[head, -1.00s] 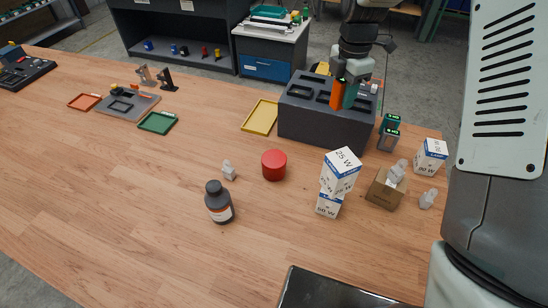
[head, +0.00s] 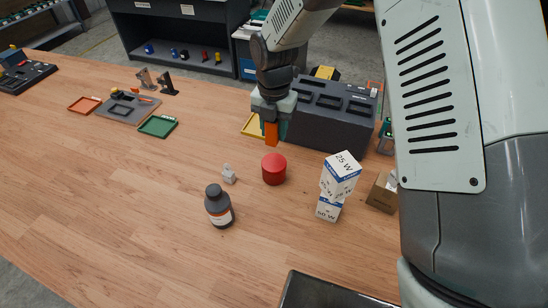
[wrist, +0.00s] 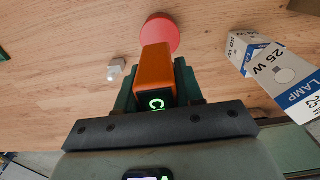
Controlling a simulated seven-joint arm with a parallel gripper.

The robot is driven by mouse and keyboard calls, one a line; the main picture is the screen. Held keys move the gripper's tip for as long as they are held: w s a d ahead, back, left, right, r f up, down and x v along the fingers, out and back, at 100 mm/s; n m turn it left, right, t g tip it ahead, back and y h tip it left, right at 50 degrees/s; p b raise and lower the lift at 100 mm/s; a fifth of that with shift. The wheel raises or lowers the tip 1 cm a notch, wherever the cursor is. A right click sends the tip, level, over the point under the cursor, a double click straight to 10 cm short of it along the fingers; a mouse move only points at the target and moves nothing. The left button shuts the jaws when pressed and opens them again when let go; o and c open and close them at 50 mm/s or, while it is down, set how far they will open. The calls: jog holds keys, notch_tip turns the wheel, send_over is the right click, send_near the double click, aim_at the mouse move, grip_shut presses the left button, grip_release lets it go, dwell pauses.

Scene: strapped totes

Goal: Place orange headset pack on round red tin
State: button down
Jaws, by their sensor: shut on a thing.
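The orange headset pack (head: 271,134) is held in my gripper (head: 272,121), above the table and just behind the round red tin (head: 274,169) in the head view. In the wrist view the pack (wrist: 155,68) sits between the fingers of my gripper (wrist: 158,85), with a dark end showing green lettering. The red tin (wrist: 160,32) shows beyond the pack, partly hidden by it. The tin stands upright on the table, and nothing rests on its top. A gap shows between the pack and the tin in the head view.
Two stacked lamp boxes (head: 339,177) stand right of the tin. A dark bottle (head: 218,205) and a small grey-white piece (head: 229,174) are to its left. A grey slotted block (head: 330,118) and a yellow tray (head: 249,127) are behind.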

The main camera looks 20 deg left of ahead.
notch_tip(320, 180, down, 9)
jog(key=shift+r, duration=0.15)
dwell(0.4)
jog(key=c, duration=0.7)
grip_release()
notch_tip(320, 180, up, 12)
jog(key=shift+r, duration=0.1)
